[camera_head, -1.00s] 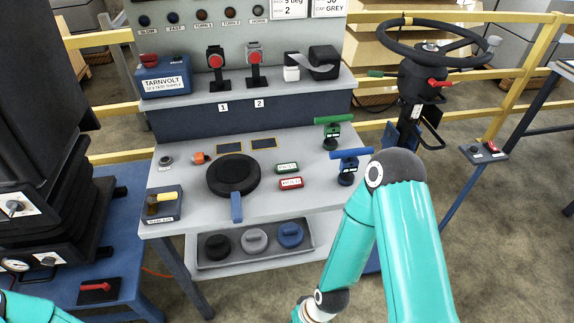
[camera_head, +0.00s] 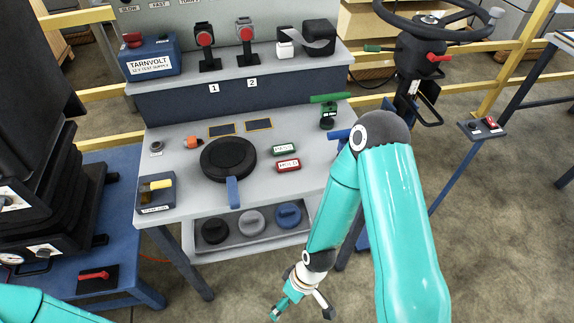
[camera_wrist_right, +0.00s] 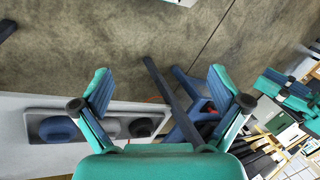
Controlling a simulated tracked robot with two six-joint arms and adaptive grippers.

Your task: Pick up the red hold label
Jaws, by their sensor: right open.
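The red hold label (camera_head: 288,166) is a small red block with a white face. It lies on the grey bench top (camera_head: 300,195), just in front of a similar green label (camera_head: 285,150). My right gripper (camera_head: 302,308) is open and empty, in front of the bench and well below and nearer than the label. In the right wrist view its two spread fingers (camera_wrist_right: 162,88) have nothing between them, and the red label does not show there. Teal parts of my left arm (camera_head: 40,308) show at bottom left; its gripper is outside the head view.
A black round pan-like piece with a blue handle (camera_head: 230,160) lies left of the label. Green (camera_head: 328,112) and blue (camera_head: 338,134) handles stand to its right, the blue one partly hidden by my arm. A tray (camera_head: 250,246) of round pieces sits below the bench front.

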